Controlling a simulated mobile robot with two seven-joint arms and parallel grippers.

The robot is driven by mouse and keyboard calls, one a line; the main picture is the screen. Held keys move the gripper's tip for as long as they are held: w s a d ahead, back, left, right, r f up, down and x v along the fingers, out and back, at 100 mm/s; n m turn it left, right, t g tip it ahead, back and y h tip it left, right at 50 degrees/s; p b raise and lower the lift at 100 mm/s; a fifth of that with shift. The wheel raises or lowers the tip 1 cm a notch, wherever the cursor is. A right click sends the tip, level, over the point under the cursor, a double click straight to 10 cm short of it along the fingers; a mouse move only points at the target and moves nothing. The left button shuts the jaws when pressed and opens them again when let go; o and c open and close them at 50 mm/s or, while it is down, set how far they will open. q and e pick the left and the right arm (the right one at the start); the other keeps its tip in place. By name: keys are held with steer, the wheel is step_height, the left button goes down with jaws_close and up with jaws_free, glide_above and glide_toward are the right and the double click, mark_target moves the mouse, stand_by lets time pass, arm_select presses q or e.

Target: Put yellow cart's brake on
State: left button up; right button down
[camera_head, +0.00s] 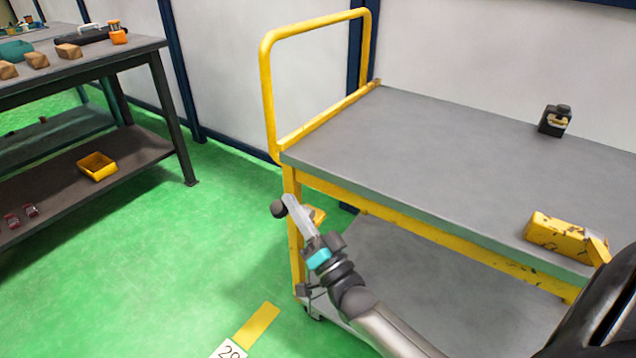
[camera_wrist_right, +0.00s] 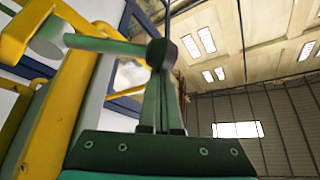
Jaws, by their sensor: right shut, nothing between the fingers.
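The yellow cart (camera_head: 268,95) has a yellow push handle frame and grey decks. A dark round knob (camera_head: 279,208) shows beside the cart's left front post, below the top deck. In the right wrist view this knob (camera_wrist_right: 160,53) sits on the end of a rod (camera_wrist_right: 105,43) that comes out from the yellow frame. My right gripper (camera_head: 288,200) is shut and empty, its fingertips right at the knob. In the wrist view the closed fingers (camera_wrist_right: 162,85) overlap the knob; I cannot tell if they touch it. My left gripper is out of view.
A yellow worn block (camera_head: 556,235) and a small dark device (camera_head: 554,121) are on the cart's top deck. A workbench (camera_head: 145,44) stands at the left, with a yellow bin (camera_head: 97,166) on its lower shelf.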

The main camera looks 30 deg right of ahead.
arm_select(q)
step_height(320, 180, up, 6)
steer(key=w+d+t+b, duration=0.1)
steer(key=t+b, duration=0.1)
steer(key=b, duration=0.1)
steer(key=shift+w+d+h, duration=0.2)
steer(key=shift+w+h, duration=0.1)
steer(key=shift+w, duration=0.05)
arm_select(e)
steer(key=s+a+f+n+y, duration=0.1)
steer(key=a+f+n+y, duration=0.2)
steer(key=f+n, duration=0.2)
steer(key=shift+s+a, duration=0.25)
steer(key=shift+f, duration=0.15)
arm_select(q)
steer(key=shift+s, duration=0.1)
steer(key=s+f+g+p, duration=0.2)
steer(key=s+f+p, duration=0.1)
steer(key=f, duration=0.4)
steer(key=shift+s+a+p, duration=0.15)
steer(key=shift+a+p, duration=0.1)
steer(key=shift+p, duration=0.3)
arm_select(e)
steer(key=s+d+f, duration=0.1)
steer(key=s+d, duration=0.2)
steer(key=s, duration=0.5)
steer(key=shift+s+d, duration=0.25)
steer(key=shift+s, duration=0.1)
